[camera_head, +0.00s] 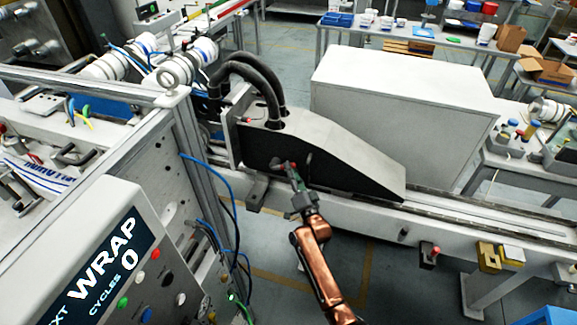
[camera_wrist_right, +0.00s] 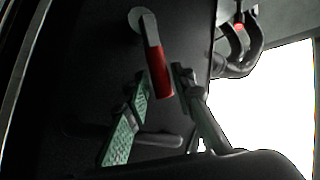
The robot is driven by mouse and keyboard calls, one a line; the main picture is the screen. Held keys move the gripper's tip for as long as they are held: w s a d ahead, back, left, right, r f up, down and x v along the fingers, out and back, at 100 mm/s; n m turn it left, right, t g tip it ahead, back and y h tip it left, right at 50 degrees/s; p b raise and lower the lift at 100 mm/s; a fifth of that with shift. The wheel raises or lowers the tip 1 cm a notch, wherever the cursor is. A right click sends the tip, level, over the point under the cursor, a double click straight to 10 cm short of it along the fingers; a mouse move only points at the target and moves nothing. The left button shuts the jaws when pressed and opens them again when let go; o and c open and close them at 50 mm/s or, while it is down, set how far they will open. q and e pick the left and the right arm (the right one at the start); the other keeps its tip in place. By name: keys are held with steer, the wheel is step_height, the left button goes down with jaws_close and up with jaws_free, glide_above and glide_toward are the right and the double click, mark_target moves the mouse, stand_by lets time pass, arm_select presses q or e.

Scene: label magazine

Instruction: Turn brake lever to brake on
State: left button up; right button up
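The brake lever has a grey round pivot and a red grip (camera_wrist_right: 160,72), which hangs down, slightly tilted, on a dark panel in the right wrist view. In the head view the lever is small and partly hidden by my gripper on the black side of the wedge-shaped housing (camera_head: 330,172). My right gripper (camera_head: 292,176) is at that side, on the copper-coloured arm. In the wrist view its fingers (camera_wrist_right: 162,86) are apart, with the lower end of the red grip between them. Whether a finger touches it I cannot tell. My left gripper is not in view.
A control box with a WRAP display (camera_head: 100,260) and a metal frame stand at the left. A rail (camera_head: 460,215) runs right from the housing. A large white cabinet (camera_head: 400,100) stands behind. Blue cables (camera_head: 225,190) hang left of my right arm.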

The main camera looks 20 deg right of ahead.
steer(key=shift+x, duration=1.05)
steer(key=shift+c, duration=0.2)
jaws_close()
